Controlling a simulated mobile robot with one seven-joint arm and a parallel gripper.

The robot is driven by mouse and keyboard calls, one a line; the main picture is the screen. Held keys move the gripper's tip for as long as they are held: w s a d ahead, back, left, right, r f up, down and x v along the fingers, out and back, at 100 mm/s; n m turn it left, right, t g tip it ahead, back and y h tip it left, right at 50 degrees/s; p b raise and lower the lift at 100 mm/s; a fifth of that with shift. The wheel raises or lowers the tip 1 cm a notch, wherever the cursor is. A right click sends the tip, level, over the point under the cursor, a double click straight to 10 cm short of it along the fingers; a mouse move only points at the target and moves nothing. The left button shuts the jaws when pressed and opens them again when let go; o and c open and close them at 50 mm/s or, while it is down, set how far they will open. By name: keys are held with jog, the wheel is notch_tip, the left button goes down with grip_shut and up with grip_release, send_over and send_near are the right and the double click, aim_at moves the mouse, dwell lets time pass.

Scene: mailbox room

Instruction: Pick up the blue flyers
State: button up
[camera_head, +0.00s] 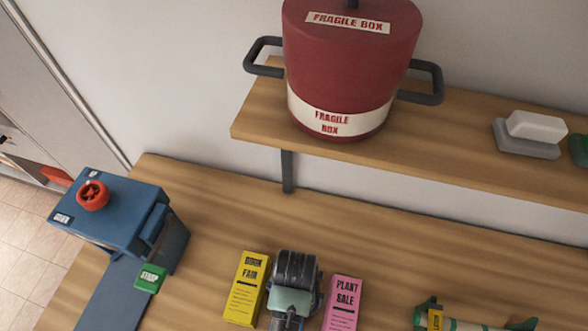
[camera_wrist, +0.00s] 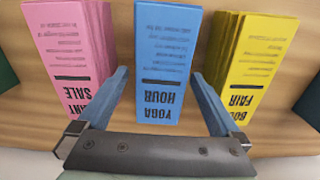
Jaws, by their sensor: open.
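The blue flyers are a stack marked "YOGA HOUR" (camera_wrist: 165,60), standing in the middle of the wrist view on the wooden table. My gripper (camera_wrist: 160,95) is open, with one blue finger on each side of the stack's near end. I cannot tell whether the fingers touch it. In the head view my gripper (camera_head: 290,300) is over the table between the yellow and pink stacks. It hides the blue flyers there.
Yellow "BOOK FAIR" flyers (camera_head: 246,287) and pink "PLANT SALE" flyers (camera_head: 343,302) stand close on either side. A blue machine (camera_head: 115,215) is at left, a green object (camera_head: 460,322) at right. A shelf (camera_head: 450,130) above holds a red pot (camera_head: 345,70).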

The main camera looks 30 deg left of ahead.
jog(key=shift+a+f+p, duration=0.1)
jog(key=shift+f+p, duration=0.25)
jog(key=shift+f, duration=2)
jog(key=c, duration=1.4)
grip_shut()
jog(key=shift+r, duration=0.1)
